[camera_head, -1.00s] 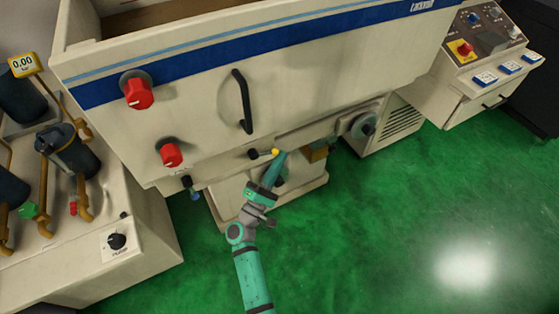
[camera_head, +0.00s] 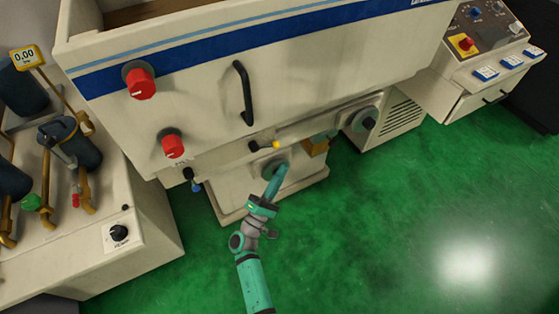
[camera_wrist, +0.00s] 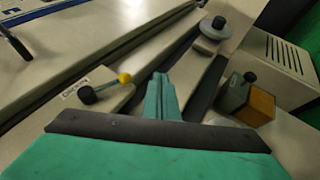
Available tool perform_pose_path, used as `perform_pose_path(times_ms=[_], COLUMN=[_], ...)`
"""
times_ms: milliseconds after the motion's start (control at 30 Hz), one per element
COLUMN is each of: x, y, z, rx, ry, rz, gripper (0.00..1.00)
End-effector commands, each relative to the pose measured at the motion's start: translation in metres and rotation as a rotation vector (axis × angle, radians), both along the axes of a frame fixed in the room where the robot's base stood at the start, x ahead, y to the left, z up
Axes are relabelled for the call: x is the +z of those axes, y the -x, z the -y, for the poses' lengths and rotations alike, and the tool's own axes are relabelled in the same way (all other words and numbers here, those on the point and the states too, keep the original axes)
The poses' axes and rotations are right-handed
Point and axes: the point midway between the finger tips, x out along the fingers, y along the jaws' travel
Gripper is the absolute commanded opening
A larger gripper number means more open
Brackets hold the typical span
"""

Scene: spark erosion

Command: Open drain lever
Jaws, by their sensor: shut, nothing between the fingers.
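A small lever with a black pivot and a yellow ball knob (camera_head: 276,144) is on the front of the cream machine, below the tank. Its arm lies nearly level, with the knob to the right of the pivot. In the wrist view, the yellow knob (camera_wrist: 124,77) is left of the fingers, and a small label that I cannot read surely is beside the pivot. My teal gripper (camera_head: 282,168) is shut and empty, just below and right of the knob, apart from it in the picture. Its fingers (camera_wrist: 160,85) show closed together in the wrist view.
A black handle (camera_head: 243,93) and two red knobs (camera_head: 140,83) are on the tank front. A lever with a blue tip (camera_head: 196,187) is lower left. A round grey handwheel (camera_head: 361,122) and an orange-yellow block (camera_wrist: 262,105) are to the right. Green floor in front is clear.

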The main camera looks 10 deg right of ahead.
Motion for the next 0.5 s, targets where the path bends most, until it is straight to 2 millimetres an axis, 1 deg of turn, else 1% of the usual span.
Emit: perform_pose_path(times_ms=[33, 200, 300, 500], x=[-0.011, -0.038, -0.049, -0.061], y=[0.006, 0.021, 0.028, 0.035], z=[-0.001, -0.004, -0.006, -0.007], rx=[0.001, 0.003, 0.005, 0.005], ry=[0.000, 0.001, 0.000, 0.000], rz=[-0.004, -0.002, -0.002, 0.000], gripper=[0.00, 0.00, 0.00, 0.00])
